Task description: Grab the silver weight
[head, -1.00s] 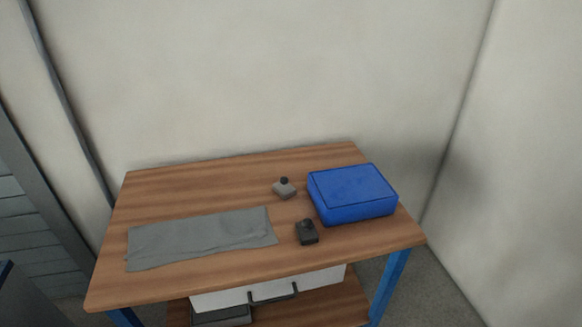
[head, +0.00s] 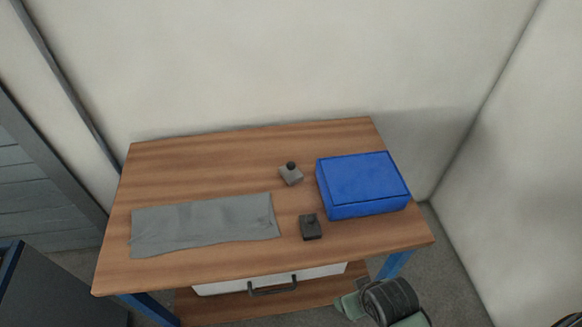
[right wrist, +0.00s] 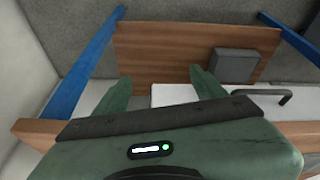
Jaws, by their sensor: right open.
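The silver weight (head: 291,176) is a small light-grey block with a dark round knob on top. It stands on the wooden tabletop, left of the blue case, in the head view. A similar dark weight (head: 311,229) stands nearer the front edge. My right gripper (right wrist: 160,84) is open and empty in the right wrist view, its two green fingers well apart in front of the table's lower shelf and drawer. Part of my right arm (head: 388,300) shows low at the right of the head view, off the table's front right corner and away from the silver weight. My left gripper is not in view.
A blue case (head: 362,184) sits on the table's right side. A grey cloth (head: 205,225) lies flat at the left front. A white drawer (head: 220,285) with a dark handle hangs under the tabletop (head: 200,165). The back left of the tabletop is clear.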

